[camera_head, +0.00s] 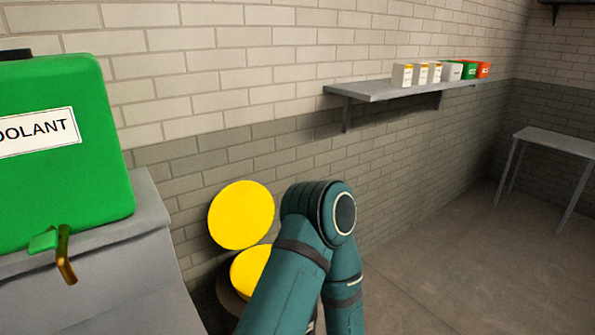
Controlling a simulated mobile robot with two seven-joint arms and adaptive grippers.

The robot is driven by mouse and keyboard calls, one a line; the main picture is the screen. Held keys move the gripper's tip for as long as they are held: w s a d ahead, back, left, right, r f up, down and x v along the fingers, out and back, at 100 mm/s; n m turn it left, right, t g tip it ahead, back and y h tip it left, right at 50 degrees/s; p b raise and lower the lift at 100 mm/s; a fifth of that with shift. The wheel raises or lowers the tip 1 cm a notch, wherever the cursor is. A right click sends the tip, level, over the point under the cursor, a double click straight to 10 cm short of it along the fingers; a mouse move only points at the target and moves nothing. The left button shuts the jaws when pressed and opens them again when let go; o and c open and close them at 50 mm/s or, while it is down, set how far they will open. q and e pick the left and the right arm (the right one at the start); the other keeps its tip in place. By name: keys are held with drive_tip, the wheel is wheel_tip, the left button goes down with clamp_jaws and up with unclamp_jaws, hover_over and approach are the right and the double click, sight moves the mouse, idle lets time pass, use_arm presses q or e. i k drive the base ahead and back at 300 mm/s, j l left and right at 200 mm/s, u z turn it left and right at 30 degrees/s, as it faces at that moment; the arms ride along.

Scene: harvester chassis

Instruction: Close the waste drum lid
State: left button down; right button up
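The waste drum's lid (241,215) appears as a yellow disc standing raised and tilted against the brick wall, left of centre. Below it is a second yellow round surface (249,268), apparently the drum's top or opening. A dark edge of the drum (228,297) shows around it. The lid is apart from most of this surface, so the drum looks open. One of my teal arms covers the drum's right and lower parts. Its elbow is just right of the lid, and its forearm runs down out of the picture. Neither gripper can be made out.
A green coolant container (70,190) with a brass tap (65,255) stands on a grey cabinet (150,215) at left. A wall shelf (385,91) holds several small boxes (435,72). A grey table (558,142) stands far right. The floor between is clear.

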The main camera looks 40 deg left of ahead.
sight(240, 214)
drive_tip(key=i+l+u, duration=0.1)
drive_tip(key=i+u, duration=0.25)
drive_tip(key=i, duration=0.2)
drive_tip(key=i+l+u, duration=0.25)
drive_tip(key=i+u, duration=0.15)
drive_tip(key=i, duration=0.15)
